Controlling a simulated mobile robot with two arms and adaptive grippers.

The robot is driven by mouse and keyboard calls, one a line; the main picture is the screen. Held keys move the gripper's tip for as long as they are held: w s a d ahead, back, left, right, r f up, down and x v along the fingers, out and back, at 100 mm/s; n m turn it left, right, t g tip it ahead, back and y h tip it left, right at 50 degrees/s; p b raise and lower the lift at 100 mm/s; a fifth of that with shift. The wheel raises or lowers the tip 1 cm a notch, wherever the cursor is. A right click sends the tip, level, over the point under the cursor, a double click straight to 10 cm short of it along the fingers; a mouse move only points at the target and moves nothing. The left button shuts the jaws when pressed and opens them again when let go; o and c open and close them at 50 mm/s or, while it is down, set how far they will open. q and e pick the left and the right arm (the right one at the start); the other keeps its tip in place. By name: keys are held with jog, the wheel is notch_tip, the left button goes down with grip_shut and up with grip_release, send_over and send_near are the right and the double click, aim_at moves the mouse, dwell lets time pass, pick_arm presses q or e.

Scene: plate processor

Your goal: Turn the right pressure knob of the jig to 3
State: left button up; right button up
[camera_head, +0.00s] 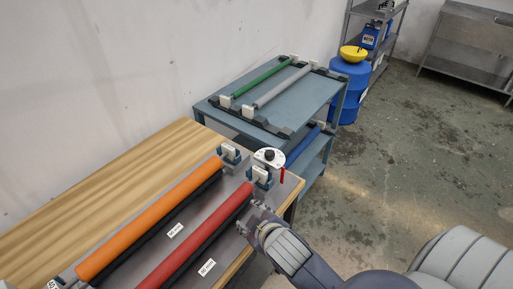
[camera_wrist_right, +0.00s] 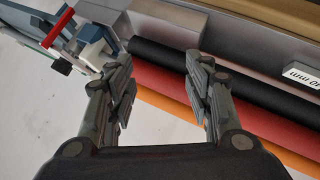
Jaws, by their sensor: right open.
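The jig (camera_head: 190,232) lies on the wooden table, with an orange roller (camera_head: 150,217) and a red roller (camera_head: 200,232). At its far right end is a white round dial with a black knob (camera_head: 268,155), beside a red lever (camera_head: 282,175). The dial's setting is too small to read. My right gripper (camera_head: 262,213) is near the red roller's far end, on the near side of the dial and apart from it. In the right wrist view the right gripper (camera_wrist_right: 160,62) is open and empty, with rollers behind it. A red handle (camera_wrist_right: 58,28) shows at upper left there. My left gripper is not in view.
A blue-grey cart (camera_head: 215,110) with green and grey rollers stands behind the table's right end. A blue drum (camera_head: 348,88) with a yellow top and a metal shelf (camera_head: 397,30) are farther back. The floor at right is clear.

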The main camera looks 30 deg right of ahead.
jog(key=w+a+r+n+t+y, duration=0.3)
jog(key=w+a+r+n+t, duration=0.15)
jog(key=w+r+n, duration=0.35)
jog(key=w+a+r+n+t+y, duration=0.25)
jog(key=w+r+n+t, duration=0.25)
jog(key=w+r, duration=0.4)
jog(key=a+r+n+g+y, duration=0.3)
jog(key=a+r+n+y, duration=0.45)
jog(key=n, duration=0.65)
jog(key=n+g+h, duration=1.2)
jog(key=n+g, duration=0.5)
jog(key=n, duration=0.5)
send_near(270, 152)
jog(key=shift+t, duration=0.25)
jog(key=f+p, duration=0.1)
jog(key=f, duration=0.1)
jog(key=f+p, duration=0.1)
jog(key=f, duration=0.2)
jog(key=f+p, duration=0.1)
jog(key=f, duration=0.2)
jog(key=shift+s+d+p, duration=0.1)
jog(key=shift+s+p, duration=0.15)
jog(key=shift+p, duration=0.05)
jog(key=shift+f, duration=0.65)
